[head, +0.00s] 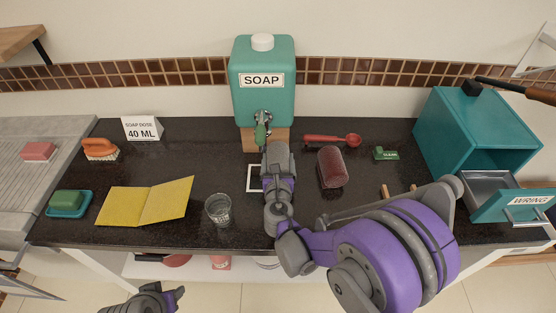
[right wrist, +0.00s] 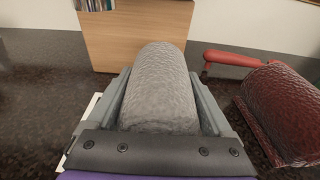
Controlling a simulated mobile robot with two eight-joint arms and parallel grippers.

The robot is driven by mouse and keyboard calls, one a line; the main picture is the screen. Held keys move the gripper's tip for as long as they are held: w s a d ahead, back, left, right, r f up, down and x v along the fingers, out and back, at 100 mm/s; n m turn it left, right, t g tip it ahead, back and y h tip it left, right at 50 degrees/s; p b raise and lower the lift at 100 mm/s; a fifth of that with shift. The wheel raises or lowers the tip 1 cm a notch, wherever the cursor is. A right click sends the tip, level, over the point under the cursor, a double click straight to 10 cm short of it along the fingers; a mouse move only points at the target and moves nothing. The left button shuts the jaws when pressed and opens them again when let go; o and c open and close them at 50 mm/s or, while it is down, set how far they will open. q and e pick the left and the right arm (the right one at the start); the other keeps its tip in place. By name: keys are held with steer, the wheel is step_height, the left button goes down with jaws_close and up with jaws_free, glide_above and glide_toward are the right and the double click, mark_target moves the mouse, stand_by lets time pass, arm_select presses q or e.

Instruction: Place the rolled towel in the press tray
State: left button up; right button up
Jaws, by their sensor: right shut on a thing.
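My right gripper (head: 278,168) is shut on a grey, rough-textured rolled towel (right wrist: 160,88), with one finger on each side of it in the right wrist view. In the head view they are in front of the soap dispenser, just below its tap, and the arm hides part of the roll. A dark red roll (head: 332,167) of similar shape lies on the counter to the right of the gripper. The teal press (head: 455,130) stands at the right, with its grey tray (head: 482,181) pulled out behind a front marked WRING. My left gripper (head: 150,298) is at the bottom edge, away from the counter.
The teal soap dispenser (head: 262,95) stands on a wooden block at the back. A red scoop (head: 330,139) and a green tag (head: 385,153) lie right of it.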

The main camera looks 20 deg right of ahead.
steer(key=shift+f, duration=0.1)
steer(key=o, duration=1)
steer(key=shift+f, duration=0.1)
steer(key=shift+c, duration=0.2)
steer(key=shift+o, duration=1)
